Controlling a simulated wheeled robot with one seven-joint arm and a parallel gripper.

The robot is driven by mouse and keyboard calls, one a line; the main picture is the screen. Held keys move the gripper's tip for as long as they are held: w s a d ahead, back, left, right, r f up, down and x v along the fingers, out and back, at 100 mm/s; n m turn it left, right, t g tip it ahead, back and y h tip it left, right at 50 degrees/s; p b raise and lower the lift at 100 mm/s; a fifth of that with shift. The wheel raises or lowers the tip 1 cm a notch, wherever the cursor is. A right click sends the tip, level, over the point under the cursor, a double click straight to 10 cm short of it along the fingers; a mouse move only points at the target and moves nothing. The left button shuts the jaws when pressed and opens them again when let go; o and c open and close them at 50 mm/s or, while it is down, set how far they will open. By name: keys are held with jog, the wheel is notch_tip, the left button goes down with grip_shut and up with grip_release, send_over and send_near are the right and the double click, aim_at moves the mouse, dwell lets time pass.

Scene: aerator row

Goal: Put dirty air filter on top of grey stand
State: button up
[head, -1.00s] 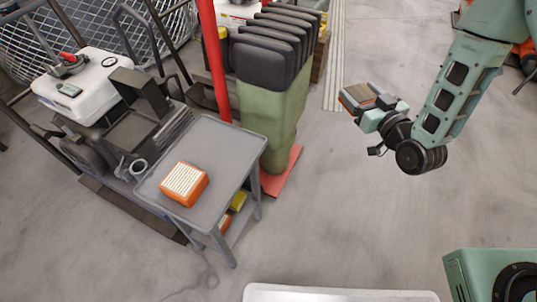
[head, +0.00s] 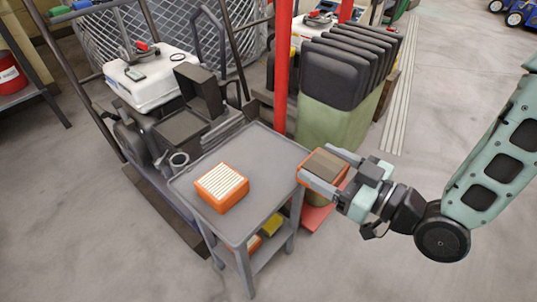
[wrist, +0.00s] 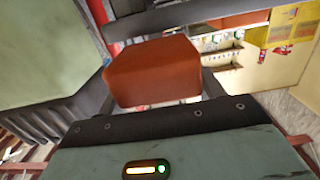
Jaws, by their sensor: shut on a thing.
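My gripper (head: 334,178) is shut on an orange filter with a brown, dirty-looking face (head: 325,166). It holds this dirty air filter in the air at the right edge of the grey stand's top. In the wrist view the orange back of the dirty filter (wrist: 153,72) shows between the fingers. The grey stand (head: 262,152) is a small cart with a flat top and a lower shelf. A second orange filter with clean white pleats (head: 221,187) lies on the left part of the top. The right and back parts of the top are bare.
A red post (head: 282,70) and a green bin of dark padded pieces (head: 335,115) stand behind the stand. A mower with a white tank (head: 150,75) is at the left. A yellow item (head: 273,225) sits on the lower shelf. Open floor lies at the front right.

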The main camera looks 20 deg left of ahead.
jog(key=b, duration=0.2)
send_over(271, 153)
jog(key=v, duration=0.4)
jog(key=shift+a+f, duration=0.1)
jog(key=shift+f, duration=0.05)
jog(key=a, duration=0.1)
jog(key=w+a+b, duration=0.1)
jog(key=a+f+b, duration=0.1)
jog(key=shift+w+a+f, duration=0.1)
jog(key=shift+w+a, duration=0.1)
jog(key=shift+a, duration=0.1)
jog(key=shift+f, duration=0.15)
jog(key=o, duration=1)
